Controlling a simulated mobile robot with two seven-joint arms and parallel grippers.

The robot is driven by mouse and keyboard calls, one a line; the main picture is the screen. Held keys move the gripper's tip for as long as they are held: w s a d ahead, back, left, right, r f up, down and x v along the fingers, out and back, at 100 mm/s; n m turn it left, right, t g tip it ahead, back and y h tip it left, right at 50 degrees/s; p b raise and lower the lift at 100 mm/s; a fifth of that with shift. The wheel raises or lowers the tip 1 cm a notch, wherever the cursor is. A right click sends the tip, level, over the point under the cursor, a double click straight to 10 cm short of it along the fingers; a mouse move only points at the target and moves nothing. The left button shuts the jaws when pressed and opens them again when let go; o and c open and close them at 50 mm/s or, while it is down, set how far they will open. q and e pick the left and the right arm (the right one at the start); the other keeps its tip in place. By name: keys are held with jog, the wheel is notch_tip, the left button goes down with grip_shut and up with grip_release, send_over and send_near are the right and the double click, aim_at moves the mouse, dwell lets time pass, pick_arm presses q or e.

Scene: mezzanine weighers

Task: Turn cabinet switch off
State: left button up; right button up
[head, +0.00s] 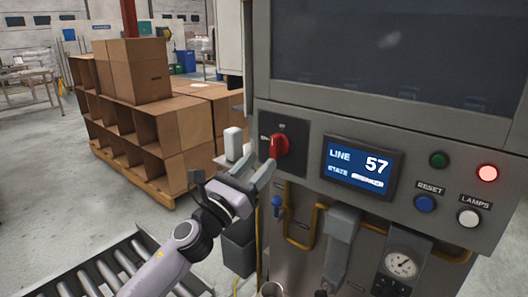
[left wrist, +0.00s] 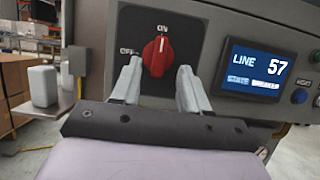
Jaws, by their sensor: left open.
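The red rotary switch (head: 279,145) sits on a dark plate on the cabinet's grey front panel. In the left wrist view the red knob (left wrist: 156,55) stands roughly upright, its top toward the ON label, with OFF to its left. My left gripper (head: 256,168) is open just below and left of the switch in the head view. In the left wrist view its two fingers stand either side of the knob's lower part, with nothing gripped. I cannot tell whether they touch it. My right gripper is not in view.
A display (head: 362,167) reading LINE 57 is right of the switch. Further right are a lit red lamp (head: 487,173), a green button (head: 438,159), a blue reset button (head: 425,203) and a white button (head: 469,218). A roller conveyor (head: 112,268) and cardboard boxes (head: 140,72) lie left.

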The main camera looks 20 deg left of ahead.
aim_at(272, 148)
pick_arm(q)
jog(key=shift+x, duration=2.4)
grip_shut()
